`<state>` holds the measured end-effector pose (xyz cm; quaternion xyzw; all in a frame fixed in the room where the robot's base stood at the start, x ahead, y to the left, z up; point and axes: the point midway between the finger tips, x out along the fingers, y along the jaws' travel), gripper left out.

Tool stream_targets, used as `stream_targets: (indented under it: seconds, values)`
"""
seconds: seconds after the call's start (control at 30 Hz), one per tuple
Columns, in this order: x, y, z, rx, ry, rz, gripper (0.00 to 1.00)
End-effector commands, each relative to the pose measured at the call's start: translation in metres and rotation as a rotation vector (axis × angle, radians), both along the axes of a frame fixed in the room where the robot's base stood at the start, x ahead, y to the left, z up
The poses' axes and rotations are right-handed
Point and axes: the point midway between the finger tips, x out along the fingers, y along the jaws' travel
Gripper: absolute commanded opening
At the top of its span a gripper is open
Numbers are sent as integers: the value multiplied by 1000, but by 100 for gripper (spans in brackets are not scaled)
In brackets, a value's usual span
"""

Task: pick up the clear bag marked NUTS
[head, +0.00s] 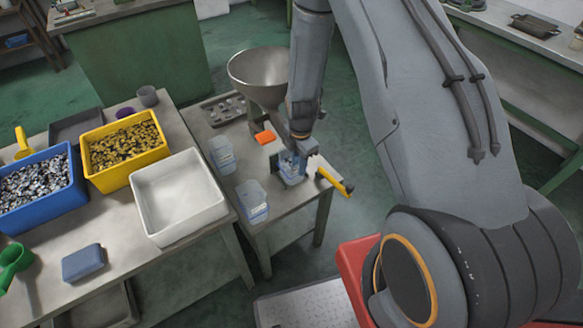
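My gripper (301,146) points down over the small grey table (283,212), at the lower end of my arm. Directly below it is a pale blue, see-through item (291,167), partly hidden by the gripper. I cannot tell whether they touch or whether the fingers are open. Two other clear bluish items, which may be bags or containers, are on the same table: one (222,154) at its left side and one (253,201) nearer the front. No NUTS marking is readable on any of them, so I cannot tell which is the marked bag.
A metal funnel (261,76) stands at the back of the small table, near an orange piece (265,137). A yellow handle (335,183) sticks out at right. The left bench holds a blue bin (42,205), yellow bin (127,177) and white tray (205,215).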

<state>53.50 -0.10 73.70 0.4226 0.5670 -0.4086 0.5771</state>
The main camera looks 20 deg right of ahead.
Motion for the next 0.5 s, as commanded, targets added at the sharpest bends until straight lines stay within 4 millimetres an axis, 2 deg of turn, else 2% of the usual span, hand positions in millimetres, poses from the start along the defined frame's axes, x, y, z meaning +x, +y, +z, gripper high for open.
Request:
stream_targets:
  seconds: [0.13, 0.27, 0.5]
  values:
    - [0, 0, 0, 0, 0, 0, 23]
    - [0, 0, 0, 0, 0, 0, 1]
    - [0, 0, 0, 0, -1, 0, 0]
